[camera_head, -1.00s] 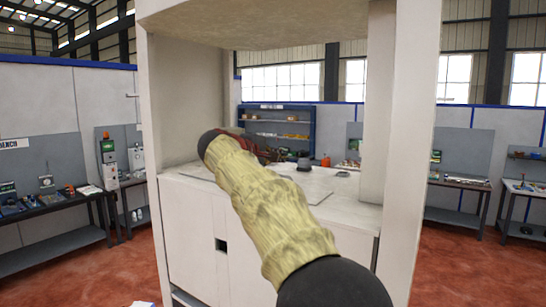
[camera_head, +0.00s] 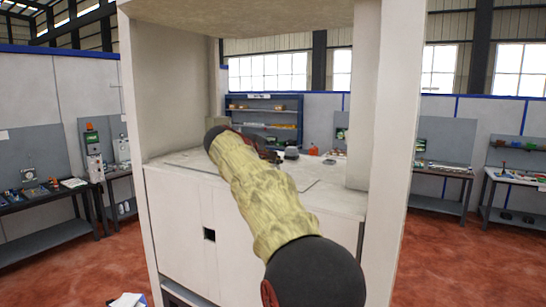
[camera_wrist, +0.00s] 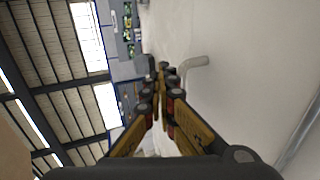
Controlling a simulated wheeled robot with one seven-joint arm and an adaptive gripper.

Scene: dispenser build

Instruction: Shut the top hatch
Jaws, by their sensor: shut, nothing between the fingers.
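A white cabinet (camera_head: 180,225) stands ahead, with an open bay above its worktop. A thin flat panel outline (camera_head: 298,184) shows on the worktop, mostly behind my arm; I cannot tell whether it is the top hatch. In the head view, my forearm hides most of the gripper.
The cabinet's right post (camera_head: 395,150), left wall (camera_head: 178,85) and roof (camera_head: 240,15) frame the bay around my arm. Workbenches (camera_head: 440,170) and a blue shelf (camera_head: 262,118) stand farther back. Red floor lies open at both sides.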

